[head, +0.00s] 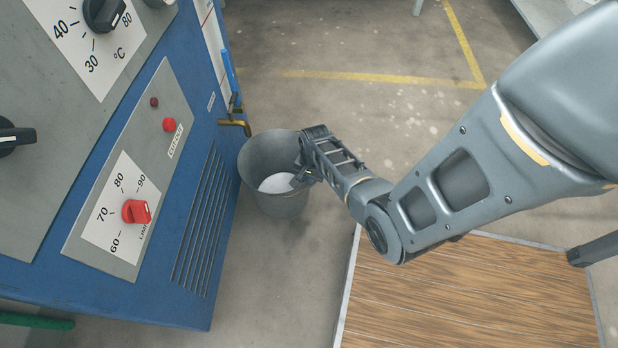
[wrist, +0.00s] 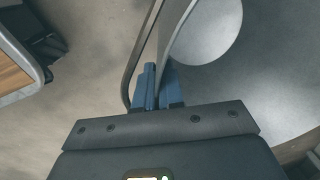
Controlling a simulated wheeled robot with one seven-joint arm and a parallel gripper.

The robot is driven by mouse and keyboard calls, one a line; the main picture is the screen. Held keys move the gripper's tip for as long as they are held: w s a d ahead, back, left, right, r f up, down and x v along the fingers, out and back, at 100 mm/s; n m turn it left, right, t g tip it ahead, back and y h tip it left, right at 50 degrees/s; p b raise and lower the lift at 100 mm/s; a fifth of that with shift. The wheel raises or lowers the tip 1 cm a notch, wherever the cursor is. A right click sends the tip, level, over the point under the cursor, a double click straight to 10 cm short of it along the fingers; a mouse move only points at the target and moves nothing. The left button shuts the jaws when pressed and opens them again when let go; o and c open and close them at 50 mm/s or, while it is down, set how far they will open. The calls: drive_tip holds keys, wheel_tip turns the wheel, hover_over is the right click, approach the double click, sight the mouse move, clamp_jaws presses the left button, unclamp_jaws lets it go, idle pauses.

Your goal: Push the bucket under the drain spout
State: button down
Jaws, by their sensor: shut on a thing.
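The grey metal bucket (head: 262,150) stands upright on the floor beside the blue machine, its pale round inner bottom showing. The brass drain spout (head: 236,123) sticks out from the machine's side; in the head view its tip appears at the bucket's back left rim. How far the tip reaches over the opening is hard to tell. My gripper (head: 304,177) is at the bucket's right side. In the wrist view my gripper's blue fingers (wrist: 158,88) are shut on the bucket's wall (wrist: 176,35), and a dark curved bar, perhaps the handle, runs beside them.
The blue machine (head: 200,225) with knobs and vents fills the left side. A wooden-topped platform (head: 460,295) with a metal edge lies at the lower right. Open concrete floor with yellow lines (head: 380,78) stretches behind the bucket.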

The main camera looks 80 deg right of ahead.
drive_tip(key=shift+w, duration=0.4)
drive_tip(key=c, duration=1.2)
unclamp_jaws()
drive_tip(key=shift+s+a+r+p, duration=0.1)
drive_tip(key=shift+s+r+p, duration=0.1)
drive_tip(key=shift+r+p, duration=1.3)
drive_tip(key=shift+s+r+p, duration=0.2)
drive_tip(key=shift+r+p, duration=0.35)
drive_tip(key=shift+r, duration=1.8)
